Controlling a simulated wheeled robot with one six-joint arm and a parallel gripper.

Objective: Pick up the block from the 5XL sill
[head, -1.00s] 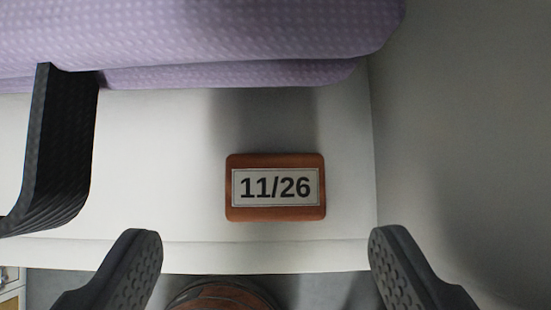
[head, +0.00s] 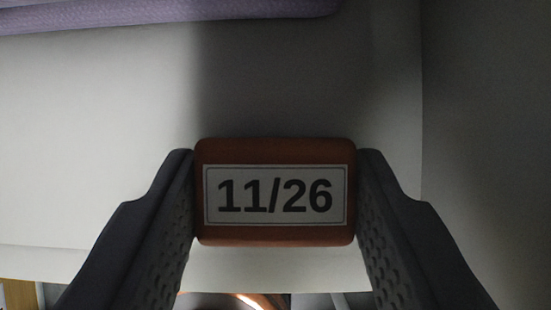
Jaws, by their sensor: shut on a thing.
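The block (head: 275,237) is reddish-brown with rounded corners and a pale label reading "11/26". It sits in the middle of the head view, over the white sill (head: 90,130). My gripper (head: 275,190) has one dark, textured finger against each side of the block and is shut on it. I cannot tell whether the block still touches the sill. No 5XL marking shows in this view.
Purple folded cloth (head: 160,12) lies along the back at the upper left. A grey wall (head: 490,120) stands close on the right. The sill's front edge runs below the block. The sill surface to the left is clear.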

